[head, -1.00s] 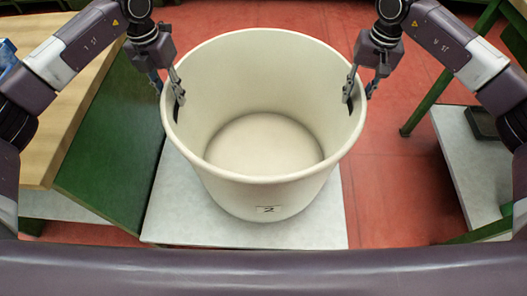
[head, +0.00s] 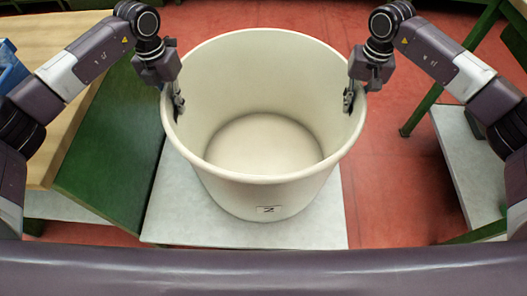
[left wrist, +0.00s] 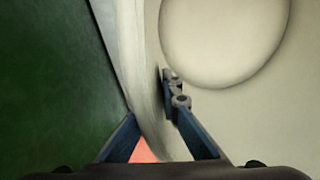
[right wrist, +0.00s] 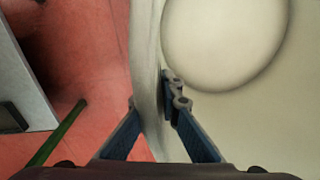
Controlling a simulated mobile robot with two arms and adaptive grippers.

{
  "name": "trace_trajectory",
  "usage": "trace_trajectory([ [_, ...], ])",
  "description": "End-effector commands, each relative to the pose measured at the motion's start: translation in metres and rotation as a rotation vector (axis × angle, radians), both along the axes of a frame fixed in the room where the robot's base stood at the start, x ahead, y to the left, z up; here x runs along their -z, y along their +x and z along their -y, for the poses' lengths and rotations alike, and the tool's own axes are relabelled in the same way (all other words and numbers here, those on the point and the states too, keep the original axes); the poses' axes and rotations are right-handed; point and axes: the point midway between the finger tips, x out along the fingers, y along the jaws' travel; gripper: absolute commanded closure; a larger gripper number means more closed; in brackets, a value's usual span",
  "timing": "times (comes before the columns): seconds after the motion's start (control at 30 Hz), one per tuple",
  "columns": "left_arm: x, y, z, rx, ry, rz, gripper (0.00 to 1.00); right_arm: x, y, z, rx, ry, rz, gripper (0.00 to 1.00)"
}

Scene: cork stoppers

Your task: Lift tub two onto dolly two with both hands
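Tub two (head: 263,179), a large cream open tub with a small label on its front, stands upright and empty on a pale slab (head: 180,226). My left gripper (head: 177,103) is at its left rim, fingers pointing down; in the left wrist view (left wrist: 160,84) one finger lies against the inner wall and the other passes behind the wall. My right gripper (head: 348,101) is at the right rim in the same way, also seen in the right wrist view (right wrist: 160,86). Both look shut on the wall; the outer fingertips are hidden. I cannot make out dolly two.
A wooden-topped bench (head: 48,146) with a green side panel (head: 110,150) stands close on the left, with a blue bin (head: 10,70) on it. A pale shelf with green legs (head: 465,165) is on the right. Red floor (head: 390,195) is clear between the tub and shelf.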

Motion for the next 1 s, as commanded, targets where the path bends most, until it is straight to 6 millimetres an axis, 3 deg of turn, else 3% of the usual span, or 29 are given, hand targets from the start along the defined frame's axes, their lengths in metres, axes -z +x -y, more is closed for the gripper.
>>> trace_trajectory([
  [0.67,-0.003,0.001,0.000,0.000,-0.002,0.004,1.00,-0.004,0.001,0.000,0.001,0.002,0.004,1.00],
  [1.0,-0.019,0.001,0.000,0.000,-0.002,0.003,1.00,-0.020,0.001,0.000,0.001,0.002,0.003,1.00],
])
